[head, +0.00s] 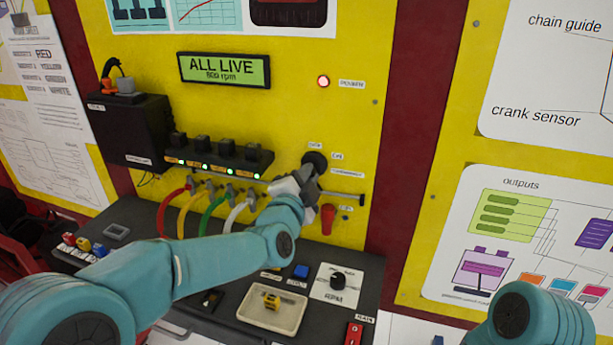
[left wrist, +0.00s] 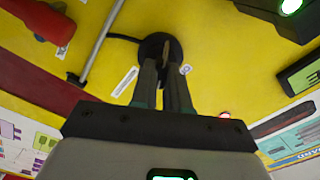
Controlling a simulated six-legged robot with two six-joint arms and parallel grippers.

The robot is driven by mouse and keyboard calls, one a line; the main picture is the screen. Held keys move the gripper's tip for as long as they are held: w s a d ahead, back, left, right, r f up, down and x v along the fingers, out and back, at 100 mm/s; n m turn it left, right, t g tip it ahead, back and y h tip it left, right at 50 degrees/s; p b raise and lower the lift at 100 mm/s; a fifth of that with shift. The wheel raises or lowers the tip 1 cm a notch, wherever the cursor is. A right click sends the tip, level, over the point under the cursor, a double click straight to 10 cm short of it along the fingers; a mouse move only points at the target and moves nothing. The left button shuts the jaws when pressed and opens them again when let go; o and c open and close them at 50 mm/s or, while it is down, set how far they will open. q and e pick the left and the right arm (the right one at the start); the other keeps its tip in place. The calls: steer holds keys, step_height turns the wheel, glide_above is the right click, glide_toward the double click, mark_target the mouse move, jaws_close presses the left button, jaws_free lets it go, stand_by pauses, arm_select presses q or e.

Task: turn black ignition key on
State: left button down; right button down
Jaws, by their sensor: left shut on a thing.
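The round black ignition switch (head: 316,158) sits on the yellow panel, right of the lit display. It also shows in the left wrist view (left wrist: 160,38). My left gripper (head: 308,172) is at the switch, with its fingers pointing into it. In the left wrist view, the two dark fingers (left wrist: 167,72) are close together at the face of the switch, shut on the ignition key. The key is mostly hidden between the fingers, so its angle cannot be told. My right gripper is out of view.
The display (head: 224,70) reads "ALL LIVE" with an rpm figure. A red-rimmed lamp (head: 323,81) glows. A red handle (head: 327,219) and a grey rod (head: 341,197) are close to my left gripper. Coloured cables (head: 215,212) hang at its left. A tray (head: 270,310) lies below.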

arm_select(q)
steer(key=shift+r, duration=0.2)
steer(key=c, duration=1.1)
jaws_free()
steer(key=shift+d, duration=0.1)
steer(key=shift+f, duration=0.15)
steer(key=b+v, duration=0.3)
steer(key=v, duration=1.3)
steer(key=shift+s, duration=0.2)
